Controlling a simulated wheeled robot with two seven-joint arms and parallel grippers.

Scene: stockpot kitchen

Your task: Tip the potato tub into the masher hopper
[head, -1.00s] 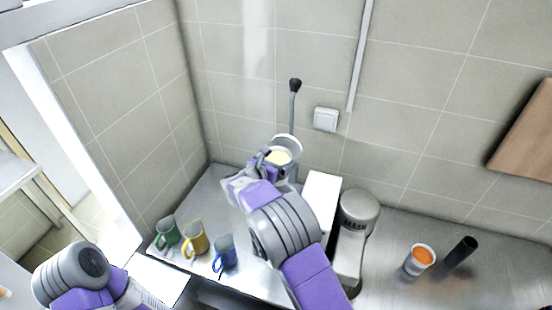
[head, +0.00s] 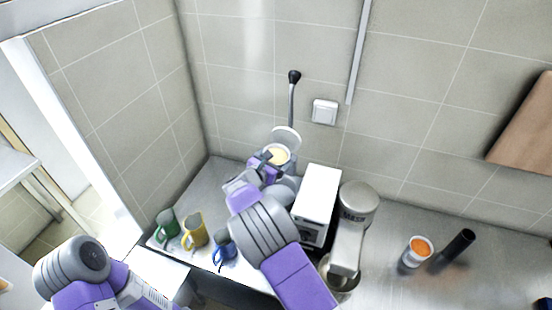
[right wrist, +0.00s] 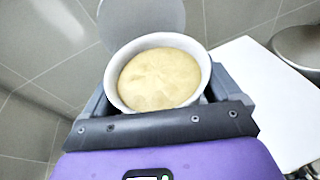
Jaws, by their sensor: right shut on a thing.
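The potato tub (head: 267,163) is a pale round tub with a yellowish, mash-like filling. My right gripper (head: 262,168) is shut on it and holds it near the back wall. In the right wrist view the tub (right wrist: 113,88) sits between the fingers, its filling showing and level. The masher (head: 358,198) is a grey machine marked MASH, to the right of the tub, beyond a white box. Its hopper opening cannot be made out clearly. My left gripper is out of view; only part of the left arm shows at bottom left.
The white box (head: 319,192) stands between the tub and the masher. A round pale disc (head: 287,138) and a black-tipped rod (head: 292,98) are behind the tub. Green (head: 167,224), yellow (head: 196,231) and blue (head: 226,246) mugs stand left. An orange-filled cup (head: 418,251) and dark cylinder (head: 456,246) stand right.

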